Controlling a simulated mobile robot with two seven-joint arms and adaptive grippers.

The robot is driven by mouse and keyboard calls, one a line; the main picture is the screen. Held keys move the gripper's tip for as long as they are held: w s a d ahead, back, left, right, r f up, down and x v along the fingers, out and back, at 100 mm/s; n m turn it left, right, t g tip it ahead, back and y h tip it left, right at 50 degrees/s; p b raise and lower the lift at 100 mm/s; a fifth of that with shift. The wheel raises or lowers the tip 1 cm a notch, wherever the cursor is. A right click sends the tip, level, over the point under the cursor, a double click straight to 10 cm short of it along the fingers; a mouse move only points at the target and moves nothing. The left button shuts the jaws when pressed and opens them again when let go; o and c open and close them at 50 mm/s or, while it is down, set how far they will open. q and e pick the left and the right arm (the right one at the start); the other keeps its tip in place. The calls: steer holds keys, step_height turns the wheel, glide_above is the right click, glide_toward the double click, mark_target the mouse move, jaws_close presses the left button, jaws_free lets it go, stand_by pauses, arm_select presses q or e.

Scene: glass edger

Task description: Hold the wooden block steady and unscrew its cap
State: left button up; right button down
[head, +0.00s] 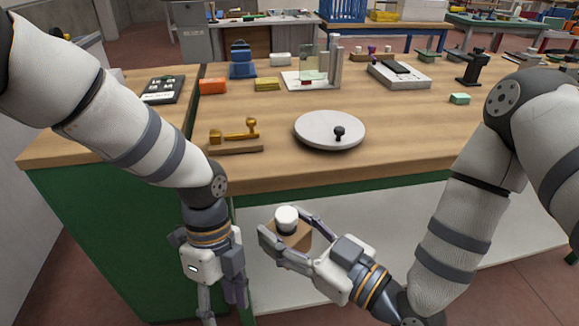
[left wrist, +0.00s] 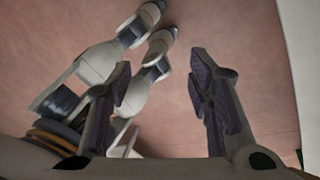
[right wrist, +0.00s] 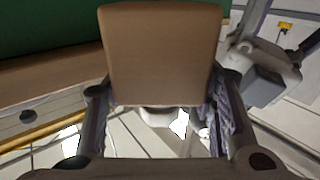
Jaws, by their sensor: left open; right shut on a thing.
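The wooden block (head: 294,241) is brown and box-shaped, with a white round cap (head: 287,214) on a dark neck on top. My right gripper (head: 285,238) is shut on the block and holds it in the air in front of the bench. In the right wrist view the block (right wrist: 162,50) fills the space between the fingers (right wrist: 160,100). My left gripper (head: 222,300) hangs to the left of the block, pointing down, apart from block and cap. It is open and empty in the left wrist view (left wrist: 160,75).
The wooden bench top (head: 270,170) lies beyond the grippers. Near its front edge are a round grey disc (head: 318,127) with a black knob and a brass-coloured tool (head: 235,130) on a wooden base. Further back are an orange box (head: 212,86) and a glass fixture (head: 312,70).

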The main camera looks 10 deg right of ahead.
arm_select(q)
steer(key=w+d+r+m+t+y, duration=0.1)
steer(key=w+r+m+y, duration=0.15)
steer(key=r+m, duration=0.4)
steer(key=w+d+r+m+y, duration=0.1)
steer(key=w+r+m, duration=0.2)
steer(key=r, duration=0.7)
step_height(320, 180, up, 5)
steer(key=m+t+h, duration=0.3)
steer(key=m+h, duration=0.1)
steer(key=m, duration=0.2)
glide_above(290, 211)
steer(key=shift+s+a+r+y, duration=0.15)
steer(key=shift+a+y, duration=0.1)
steer(key=shift+a, duration=0.15)
steer(key=shift+d+f, duration=0.2)
steer(key=shift+d, duration=0.1)
step_height(290, 211, down, 8)
steer(key=shift+r, duration=0.25)
steer(key=shift+c, duration=0.3)
